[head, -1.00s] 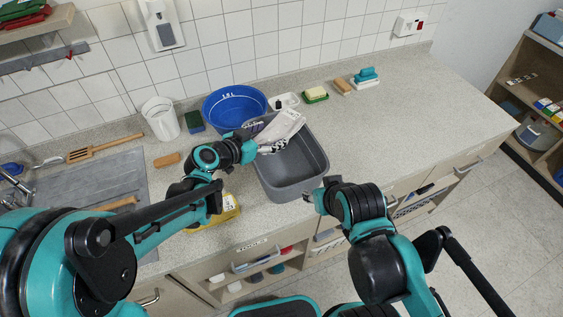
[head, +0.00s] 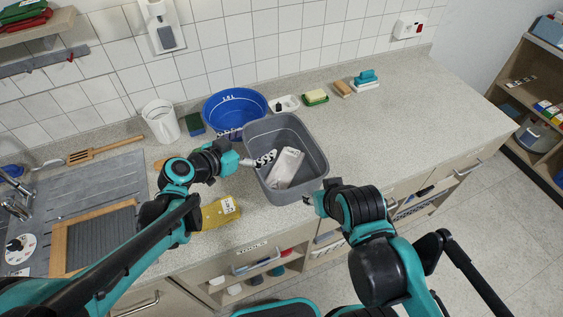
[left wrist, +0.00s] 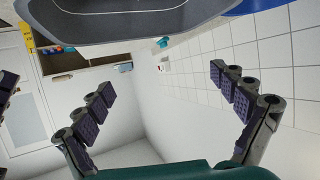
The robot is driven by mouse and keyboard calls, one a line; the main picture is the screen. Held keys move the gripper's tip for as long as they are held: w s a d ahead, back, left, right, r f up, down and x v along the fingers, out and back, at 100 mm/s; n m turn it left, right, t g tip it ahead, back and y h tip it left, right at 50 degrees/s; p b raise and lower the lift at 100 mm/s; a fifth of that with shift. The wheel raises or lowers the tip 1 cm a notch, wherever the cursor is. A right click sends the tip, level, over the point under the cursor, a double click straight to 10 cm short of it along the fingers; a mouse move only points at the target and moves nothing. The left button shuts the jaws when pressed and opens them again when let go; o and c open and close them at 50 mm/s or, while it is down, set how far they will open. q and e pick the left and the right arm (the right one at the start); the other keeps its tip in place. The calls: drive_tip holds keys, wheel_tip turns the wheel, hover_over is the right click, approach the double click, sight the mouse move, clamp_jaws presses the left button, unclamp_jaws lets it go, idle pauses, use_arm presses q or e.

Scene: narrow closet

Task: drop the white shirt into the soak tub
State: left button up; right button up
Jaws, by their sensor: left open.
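The white shirt (head: 286,167) lies crumpled inside the grey tub (head: 314,150), on its floor near the middle. My left gripper (head: 264,159) is open and empty at the tub's left rim, beside the shirt and apart from it. In the left wrist view my left gripper's fingers (left wrist: 168,105) are spread wide with nothing between them, and the grey tub (left wrist: 120,18) shows at the top edge. My right gripper (head: 315,203) is by the tub's front right corner; its fingers are too hidden to tell their state.
A blue basin (head: 233,112) stands just behind the grey tub. A white cup (head: 161,121), a sponge (head: 194,123) and soap dishes line the wall. The counter to the right is clear.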

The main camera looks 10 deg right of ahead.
use_arm(q)
drive_tip(key=v, duration=0.5)
drive_tip(key=shift+a+r, duration=0.1)
drive_tip(key=shift+a, duration=0.05)
drive_tip(key=shift+s, duration=0.1)
drive_tip(key=s+a+f+n+y+b, duration=0.2)
drive_tip(key=s+a+f+n+y, duration=0.2)
drive_tip(key=s+a, duration=0.3)
drive_tip(key=s+a+f+n+g+y+b, duration=0.1)
drive_tip(key=s+a+f+n+y, duration=0.4)
drive_tip(key=a, duration=0.6)
drive_tip(key=shift+s+a+f+n+y+b, duration=0.25)
drive_tip(key=shift+s+n+y+b, duration=0.3)
drive_tip(key=shift+s+y, duration=0.45)
drive_tip(key=shift+s, duration=0.15)
